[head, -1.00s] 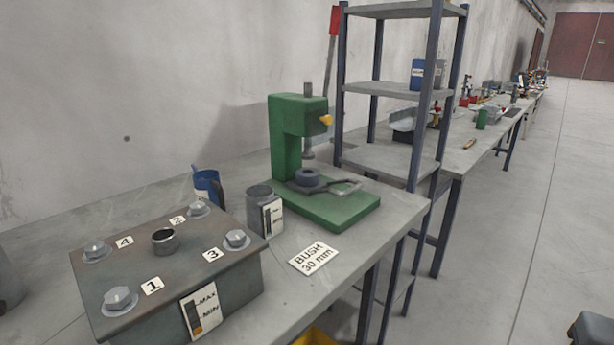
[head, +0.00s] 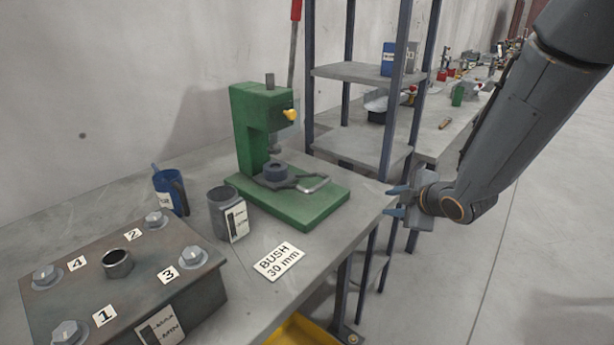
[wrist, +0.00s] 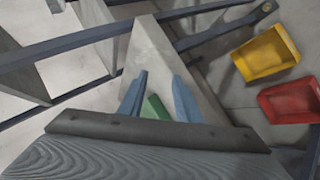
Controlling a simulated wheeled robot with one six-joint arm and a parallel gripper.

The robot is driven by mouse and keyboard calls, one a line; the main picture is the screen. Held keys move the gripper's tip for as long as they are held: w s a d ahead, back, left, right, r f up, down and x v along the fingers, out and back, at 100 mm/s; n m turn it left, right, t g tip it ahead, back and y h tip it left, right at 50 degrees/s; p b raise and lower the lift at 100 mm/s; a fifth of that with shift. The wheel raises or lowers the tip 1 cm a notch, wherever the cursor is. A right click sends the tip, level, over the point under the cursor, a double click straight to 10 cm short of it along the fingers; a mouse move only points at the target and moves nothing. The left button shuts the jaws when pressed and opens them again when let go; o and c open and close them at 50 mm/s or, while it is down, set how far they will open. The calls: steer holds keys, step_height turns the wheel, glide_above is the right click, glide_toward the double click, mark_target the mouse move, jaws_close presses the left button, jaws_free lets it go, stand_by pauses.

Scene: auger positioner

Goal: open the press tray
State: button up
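The green press (head: 249,128) stands on the bench against the wall. On its base lies its flat grey tray (head: 285,183), with a looped handle (head: 315,183) pointing right and a dark ring-shaped bush (head: 276,172) on it. My gripper (head: 396,201) is to the right of the press base near the bench edge, apart from the handle. Its two blue fingers are spread with nothing between them. In the wrist view my gripper (wrist: 160,76) also shows open, with a bit of green (wrist: 154,107) visible between the fingers; the handle cannot be made out there.
A shelf rack (head: 359,74) stands behind and right of the press. A grey mug (head: 222,205), a blue can (head: 167,192) and a bolted box (head: 125,245) are on the left. A yellow bin (wrist: 265,52) and a red bin (wrist: 290,100) lie in the wrist view.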

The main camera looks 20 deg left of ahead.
mark_target(321, 187)
steer(key=a+n+y, duration=0.1)
steer(key=a+n, duration=0.1)
steer(key=a, duration=0.1)
steer(key=a+r+n+y+p, duration=0.1)
steer(key=a+n+y, duration=0.1)
steer(key=a, duration=0.1)
steer(key=s+a+r+n+y, duration=0.1)
steer(key=a, duration=0.2)
steer(key=shift+n, duration=0.4)
steer(key=s+a+n+g+y, duration=0.1)
steer(key=a, duration=0.1)
steer(key=s+a+r+n+y, duration=0.1)
steer(key=a+n, duration=0.1)
steer(key=s+a+n+g+y+p, duration=0.1)
steer(key=a+n+y, duration=0.1)
steer(key=shift+s+a+r+g, duration=0.2)
steer(key=shift+r+g, duration=0.1)
steer(key=shift+r, duration=0.1)
steer(key=shift+a, duration=0.35)
steer(key=p+x, duration=0.2)
steer(key=x, duration=0.5)
steer(key=shift+a, duration=0.15)
jaws_close()
